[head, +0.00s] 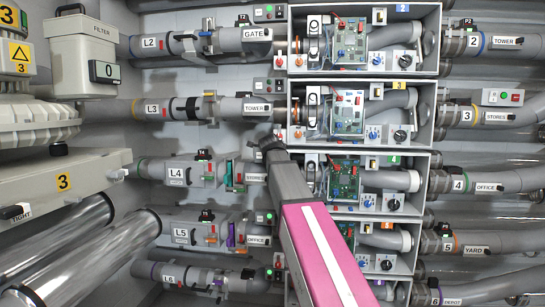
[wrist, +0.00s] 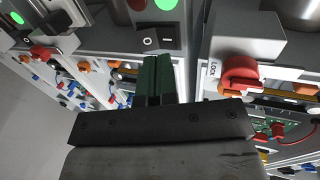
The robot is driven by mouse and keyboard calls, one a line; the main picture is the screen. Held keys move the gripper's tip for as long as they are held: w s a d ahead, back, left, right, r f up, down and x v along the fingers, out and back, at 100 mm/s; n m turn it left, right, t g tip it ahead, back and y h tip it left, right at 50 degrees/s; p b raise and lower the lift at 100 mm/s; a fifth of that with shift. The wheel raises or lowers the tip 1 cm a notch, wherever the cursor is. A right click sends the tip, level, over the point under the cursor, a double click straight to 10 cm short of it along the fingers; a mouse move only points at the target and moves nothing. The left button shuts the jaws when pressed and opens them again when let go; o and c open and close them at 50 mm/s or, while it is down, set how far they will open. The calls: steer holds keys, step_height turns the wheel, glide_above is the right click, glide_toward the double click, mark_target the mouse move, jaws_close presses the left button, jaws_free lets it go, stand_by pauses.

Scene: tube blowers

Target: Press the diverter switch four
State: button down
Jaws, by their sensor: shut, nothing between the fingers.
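My gripper (head: 270,144) is shut and empty, in front of the left edge of the row-four box, the one with the green 4 tag (head: 393,160). The wrist view shows its dark green fingers (wrist: 158,72) together, tips just below a small black rocker switch (wrist: 158,41) on a grey panel. A lit green lamp (wrist: 165,4) and a red lamp (wrist: 135,4) sit above that switch. I cannot tell whether the fingertips touch it. No number for it is readable in the wrist view. In the head view my gripper and arm cover part of the row-four box's left side.
A red knob (wrist: 240,72) by a LOCK label is right of the fingers. Similar lamp panels sit near row three (head: 269,87) and row two (head: 269,13). Grey tubes (head: 220,174) and open boxes of circuit boards (head: 347,112) crowd the wall.

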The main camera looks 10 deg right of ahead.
steer(key=v, duration=0.9)
steer(key=shift+d+r, duration=0.2)
steer(key=shift+r, duration=0.2)
steer(key=shift+f, duration=0.15)
steer(key=shift+s+f+g, duration=0.25)
steer(key=shift+f+g, duration=0.15)
steer(key=shift+f, duration=0.3)
steer(key=x, duration=1.4)
steer(key=shift+w+f, duration=0.1)
